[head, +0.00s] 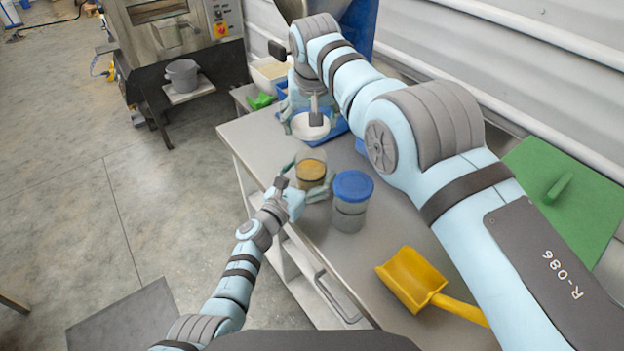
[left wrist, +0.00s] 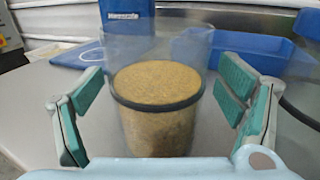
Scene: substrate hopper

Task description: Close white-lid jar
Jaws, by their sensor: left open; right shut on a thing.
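The open clear jar (head: 311,171) stands upright on the table, partly filled with tan-brown grain. In the left wrist view the jar (left wrist: 158,125) has a dark band around it and no lid on it. My left gripper (head: 303,184) is open, with one green-padded finger on each side of the jar; in the left wrist view (left wrist: 160,100) gaps show between pads and glass. My right gripper (head: 311,112) is shut on the white lid (head: 310,128) and holds it beyond the jar, near the blue tray. The lid is apart from the jar.
A blue-lidded jar (head: 351,200) stands close to the right of the open jar. A yellow scoop (head: 412,279) lies nearer on the table (head: 262,150). A blue tray (head: 338,127) lies behind. My right arm spans the table's right side.

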